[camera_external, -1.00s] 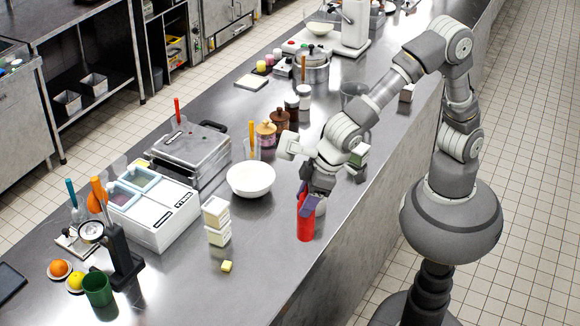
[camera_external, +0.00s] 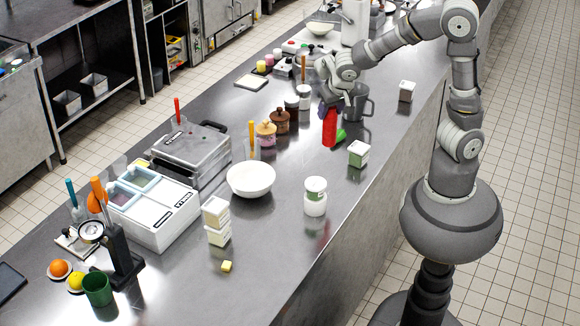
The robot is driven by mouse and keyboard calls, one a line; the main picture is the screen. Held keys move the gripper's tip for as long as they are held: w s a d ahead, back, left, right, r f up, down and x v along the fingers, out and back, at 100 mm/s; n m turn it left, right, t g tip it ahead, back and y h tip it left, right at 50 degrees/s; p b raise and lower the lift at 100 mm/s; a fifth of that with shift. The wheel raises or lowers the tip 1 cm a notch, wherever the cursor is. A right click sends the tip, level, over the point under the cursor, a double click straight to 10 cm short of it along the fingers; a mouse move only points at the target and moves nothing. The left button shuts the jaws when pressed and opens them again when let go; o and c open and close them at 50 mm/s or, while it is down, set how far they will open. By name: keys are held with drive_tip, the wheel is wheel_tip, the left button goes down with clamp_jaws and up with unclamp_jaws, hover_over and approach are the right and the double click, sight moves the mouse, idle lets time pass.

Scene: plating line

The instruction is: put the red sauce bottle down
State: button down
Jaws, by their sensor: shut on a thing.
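The red sauce bottle (camera_external: 329,128) is upright in my gripper (camera_external: 329,106), which is shut around its top. The bottle's lower body shows below the fingers, over the steel counter toward its back half. A green object (camera_external: 341,135) lies just right of the bottle, partly hidden by it. I cannot tell for sure whether the bottle's base touches the counter; it looks a little above it. A grey pitcher (camera_external: 358,104) stands close behind and to the right.
A white jar with a green band (camera_external: 315,197) and a small green-and-white box (camera_external: 358,154) stand nearer the front.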

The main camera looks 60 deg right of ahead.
drive_tip(key=s+d+m, duration=0.2)
drive_tip(key=d+m, duration=0.1)
drive_tip(key=d, duration=0.4)
wheel_tip(320, 180, down, 11)
drive_tip(key=w+d+f+b, duration=0.1)
drive_tip(key=w+f, duration=0.4)
drive_tip(key=w, duration=1.1)
drive_tip(key=shift+f+n+g+h+b, duration=0.25)
drive_tip(key=shift+n+g+h+b, duration=0.05)
drive_tip(key=shift+b, duration=0.6)
drive_tip(key=shift+f, duration=0.25)
drive_tip(key=shift+c, duration=2.4)
unclamp_jaws()
drive_tip(key=shift+r, duration=0.1)
